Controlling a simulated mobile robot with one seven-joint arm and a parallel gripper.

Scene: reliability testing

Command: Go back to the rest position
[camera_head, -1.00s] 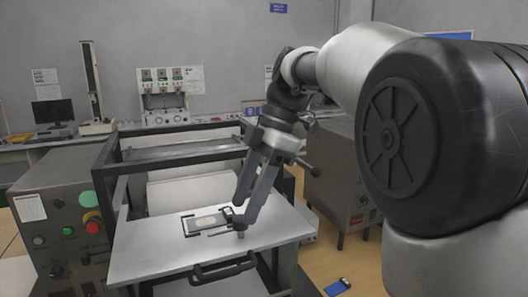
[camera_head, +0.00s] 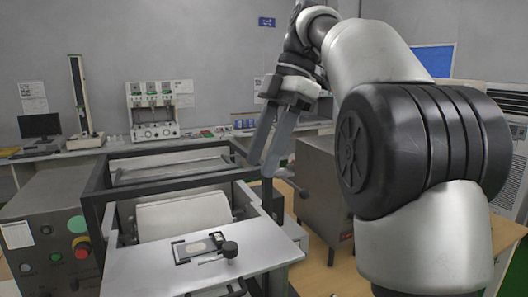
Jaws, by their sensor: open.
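My gripper (camera_head: 262,168) is open and empty. It hangs in the air at the end of my arm, with its two grey fingers pointing down, above and behind the right side of the metal tray. The flat metal tray (camera_head: 150,266) extends from the machine. A dark clamp frame (camera_head: 188,252) with a pale sample in it lies on the tray, with a black knob (camera_head: 229,249) at its right end. My gripper is apart from the clamp and the tray.
A control box (camera_head: 55,235) with red and green buttons stands at the left. A grey metal cabinet (camera_head: 322,195) stands behind my gripper at the right. A bench (camera_head: 75,157) with instruments runs along the back wall.

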